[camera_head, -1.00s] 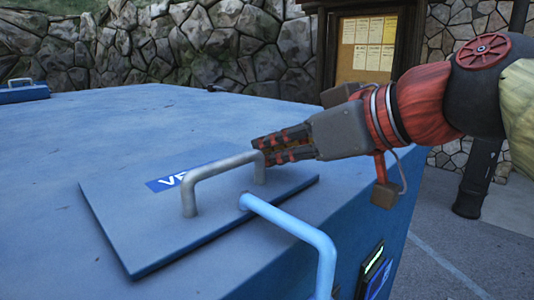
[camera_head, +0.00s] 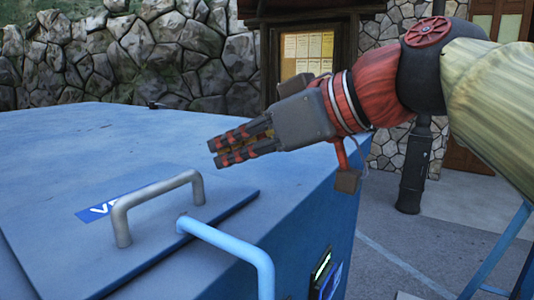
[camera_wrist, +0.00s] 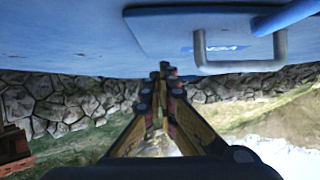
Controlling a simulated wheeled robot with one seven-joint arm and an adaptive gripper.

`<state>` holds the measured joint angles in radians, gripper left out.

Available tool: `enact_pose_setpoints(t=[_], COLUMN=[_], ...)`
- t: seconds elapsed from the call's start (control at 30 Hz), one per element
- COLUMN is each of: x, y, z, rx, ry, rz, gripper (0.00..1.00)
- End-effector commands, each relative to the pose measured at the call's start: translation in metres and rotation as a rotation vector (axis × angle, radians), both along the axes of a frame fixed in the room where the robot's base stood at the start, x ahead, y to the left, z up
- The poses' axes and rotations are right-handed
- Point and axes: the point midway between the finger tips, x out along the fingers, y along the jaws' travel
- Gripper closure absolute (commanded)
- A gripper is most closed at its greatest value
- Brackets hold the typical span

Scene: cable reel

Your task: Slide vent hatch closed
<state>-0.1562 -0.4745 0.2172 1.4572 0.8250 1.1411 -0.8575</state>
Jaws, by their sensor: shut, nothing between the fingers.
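The vent hatch (camera_head: 60,245) is a flat blue-grey panel lying on top of a large blue box, partly cut off at the lower left of the head view. It bears a blue label with white letters (camera_head: 97,212) and a grey metal bar handle (camera_head: 160,190). My gripper (camera_head: 213,154) is shut and empty, above and beyond the handle's far end, apart from it in the picture. In the wrist view, the fingertips (camera_wrist: 165,72) are together, with the hatch (camera_wrist: 165,35) above and the handle (camera_wrist: 240,66) to the right. No vent opening shows.
A light-blue bent rail (camera_head: 235,245) rises at the box's near edge, close beside the handle. The blue box top (camera_head: 130,140) is mostly clear. A notice board (camera_head: 307,50) and a stone wall (camera_head: 180,60) stand behind.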

Motion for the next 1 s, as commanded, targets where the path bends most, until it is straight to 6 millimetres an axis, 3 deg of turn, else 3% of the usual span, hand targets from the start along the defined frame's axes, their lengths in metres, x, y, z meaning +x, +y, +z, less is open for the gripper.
enact_pose_setpoints(t=[0.8,1.0], x=[-0.047,-0.053], y=[-0.074,-0.080], z=[0.014,0.016], rx=[0.001,0.000], ry=[-0.001,0.000], rz=[-0.005,-0.001], gripper=[1.00,1.00])
